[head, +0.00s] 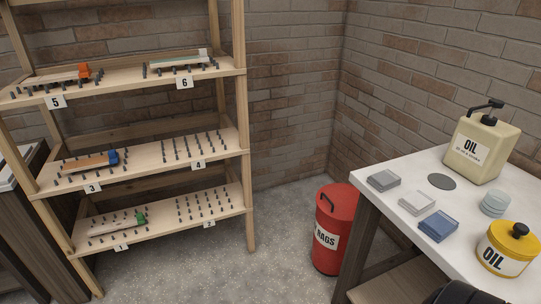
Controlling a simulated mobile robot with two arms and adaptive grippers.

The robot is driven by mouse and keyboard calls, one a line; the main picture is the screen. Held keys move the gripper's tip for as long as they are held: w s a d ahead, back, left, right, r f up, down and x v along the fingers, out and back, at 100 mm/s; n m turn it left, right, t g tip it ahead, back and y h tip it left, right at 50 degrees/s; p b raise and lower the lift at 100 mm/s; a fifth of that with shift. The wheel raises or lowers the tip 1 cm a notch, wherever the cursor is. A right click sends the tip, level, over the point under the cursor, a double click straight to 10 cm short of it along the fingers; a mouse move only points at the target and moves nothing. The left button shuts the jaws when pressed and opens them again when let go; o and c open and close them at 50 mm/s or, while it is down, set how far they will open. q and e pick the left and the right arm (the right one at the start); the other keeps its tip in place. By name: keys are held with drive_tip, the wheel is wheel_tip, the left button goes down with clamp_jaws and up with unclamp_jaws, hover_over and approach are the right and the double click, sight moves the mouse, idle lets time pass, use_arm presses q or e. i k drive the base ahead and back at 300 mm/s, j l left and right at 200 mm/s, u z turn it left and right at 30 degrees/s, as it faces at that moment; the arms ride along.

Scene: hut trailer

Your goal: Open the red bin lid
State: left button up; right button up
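The red bin (325,255) stands upright on the floor in the back corner, just left of the white-topped table. A white label on its front reads "RAGS", with its right edge close to the table leg. The bin's lower right side is partly hidden by the table leg. I see neither of my grippers clearly in the head view.
The white table (390,212) at right holds a beige oil jug (482,150), a yellow oil can (505,252) and several small cases. A wooden shelf (200,150) with numbered pegged places and toy trucks stands left. Grey floor (270,260) between them is clear.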

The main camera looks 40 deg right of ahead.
sight(339, 202)
drive_tip(key=z, duration=1.85)
